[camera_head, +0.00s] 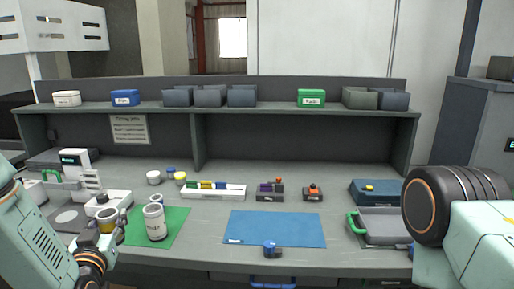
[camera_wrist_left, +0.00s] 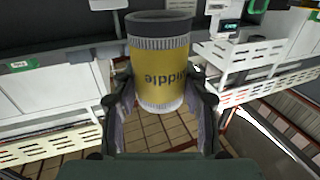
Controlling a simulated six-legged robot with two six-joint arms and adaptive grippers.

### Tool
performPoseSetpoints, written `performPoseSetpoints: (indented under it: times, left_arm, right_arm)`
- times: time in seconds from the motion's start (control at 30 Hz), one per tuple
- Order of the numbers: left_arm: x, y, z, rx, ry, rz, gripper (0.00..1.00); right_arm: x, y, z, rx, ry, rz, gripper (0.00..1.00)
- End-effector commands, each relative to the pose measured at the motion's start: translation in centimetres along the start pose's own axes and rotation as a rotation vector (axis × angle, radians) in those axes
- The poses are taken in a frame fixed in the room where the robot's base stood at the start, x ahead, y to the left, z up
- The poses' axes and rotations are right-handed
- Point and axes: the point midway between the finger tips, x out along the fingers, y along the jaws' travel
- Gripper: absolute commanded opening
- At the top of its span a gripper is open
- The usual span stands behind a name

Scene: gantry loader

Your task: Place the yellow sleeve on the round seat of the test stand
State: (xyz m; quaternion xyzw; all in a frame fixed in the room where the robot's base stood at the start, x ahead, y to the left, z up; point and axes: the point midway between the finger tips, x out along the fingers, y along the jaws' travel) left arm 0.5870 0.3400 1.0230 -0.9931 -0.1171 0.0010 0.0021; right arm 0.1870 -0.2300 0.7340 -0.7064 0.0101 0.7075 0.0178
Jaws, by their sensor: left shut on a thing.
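My left gripper (camera_head: 106,238) is shut on the yellow sleeve (camera_head: 107,220), held at the front left of the bench. In the left wrist view the yellow sleeve (camera_wrist_left: 163,75) is between the fingers (camera_wrist_left: 160,108); it has ribbed grey bands, a dark rim and upside-down lettering that seems to read "Middle". Just behind it in the head view is a white unit (camera_head: 117,198) with a dark round top part. A taller white device with a small screen (camera_head: 74,158) stands further back left. I cannot tell which of these bears the round seat. My right gripper is out of view.
A grey-white cylinder (camera_head: 154,222) stands on the green mat (camera_head: 178,222), close right of the held sleeve. A white rack (camera_head: 213,192) holds coloured pieces.

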Motion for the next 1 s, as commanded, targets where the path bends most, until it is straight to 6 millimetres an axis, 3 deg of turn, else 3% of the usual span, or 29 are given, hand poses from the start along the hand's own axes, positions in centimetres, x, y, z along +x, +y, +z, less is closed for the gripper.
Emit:
performPoseSetpoints:
  times: [0.1, 0.27, 0.47, 0.57, 0.8, 1.0]
  left_arm:
    - [0.2, 0.0, -0.3, -0.001, 0.005, 0.000, 0.00]
    - [-0.7, 2.9, -1.0, -0.001, 0.002, 0.125, 0.00]
    - [-3.5, 6.2, 0.1, -0.001, -0.001, 0.293, 0.00]
    - [-5.9, 8.0, 1.4, -0.003, -0.003, 0.396, 0.00]
    - [-13.8, 11.7, 5.2, -0.007, -0.005, 0.646, 0.00]
    - [-19.1, 12.7, 8.3, -0.005, -0.004, 0.750, 0.00]
  right_arm:
    - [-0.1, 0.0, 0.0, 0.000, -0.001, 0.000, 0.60]
    - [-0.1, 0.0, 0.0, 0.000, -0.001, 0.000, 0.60]
    - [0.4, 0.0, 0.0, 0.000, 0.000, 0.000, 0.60]
    - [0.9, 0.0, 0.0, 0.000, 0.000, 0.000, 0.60]
    - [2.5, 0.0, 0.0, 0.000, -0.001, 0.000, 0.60]
    - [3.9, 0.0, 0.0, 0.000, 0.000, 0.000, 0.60]
